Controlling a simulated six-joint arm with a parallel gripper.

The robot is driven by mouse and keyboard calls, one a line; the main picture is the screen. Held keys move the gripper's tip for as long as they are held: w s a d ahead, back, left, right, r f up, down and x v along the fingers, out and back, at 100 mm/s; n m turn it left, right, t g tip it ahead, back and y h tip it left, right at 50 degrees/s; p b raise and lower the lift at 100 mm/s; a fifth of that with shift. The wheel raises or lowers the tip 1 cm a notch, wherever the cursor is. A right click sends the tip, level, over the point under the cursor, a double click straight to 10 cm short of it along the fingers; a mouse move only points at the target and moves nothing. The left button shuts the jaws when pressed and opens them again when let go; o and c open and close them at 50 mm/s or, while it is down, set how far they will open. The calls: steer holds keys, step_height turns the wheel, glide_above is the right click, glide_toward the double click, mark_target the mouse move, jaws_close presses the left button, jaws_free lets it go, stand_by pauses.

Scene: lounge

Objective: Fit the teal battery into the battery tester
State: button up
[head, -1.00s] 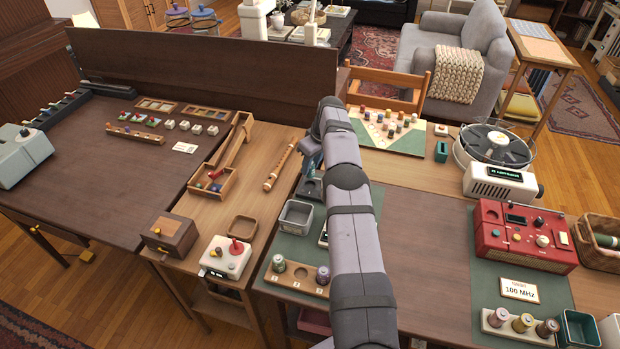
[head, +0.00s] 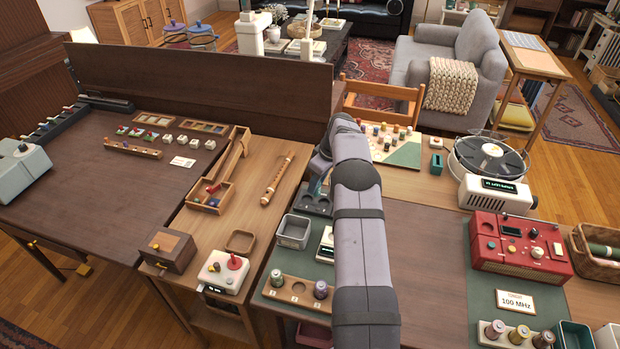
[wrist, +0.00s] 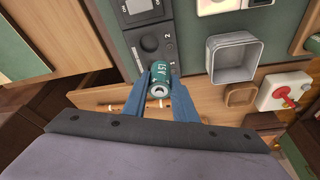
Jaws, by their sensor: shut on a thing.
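The teal battery (wrist: 160,80) is between the blue fingers of my gripper (wrist: 161,76) in the wrist view, its silver end towards the camera and "1.5 V" on its side. My gripper is shut on it. The battery tester (wrist: 150,46) is a dark grey box with a round recess and numbers at its side, just beyond the battery in the wrist view. In the head view the tester (head: 313,205) shows partly beside my arm. My arm hides most of the battery there. I cannot tell whether the battery touches the tester.
A grey open bin (head: 293,231) stands beside the tester. A wooden battery rack (head: 297,293) with two batteries is nearer the camera. A wooden tray (head: 240,242) and a joystick box (head: 223,270) stand to the left. The dark tabletop right of my arm is clear.

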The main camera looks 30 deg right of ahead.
steer(key=s+a+r+n+y+p, duration=0.1)
steer(key=s+n, duration=0.3)
steer(key=s, duration=1)
steer(key=shift+a+r+g+p, duration=0.2)
steer(key=shift+r+g+p, duration=0.15)
steer(key=shift+p, duration=0.5)
steer(key=shift+f, duration=0.15)
steer(key=shift+f+b, duration=1.1)
steer(key=shift+f, duration=1.05)
steer(key=shift+f+b, duration=0.75)
steer(key=shift+b, duration=0.1)
steer(key=shift+f+b, duration=0.95)
steer(key=shift+b, duration=0.25)
steer(key=o, duration=1)
steer(key=shift+r, duration=0.2)
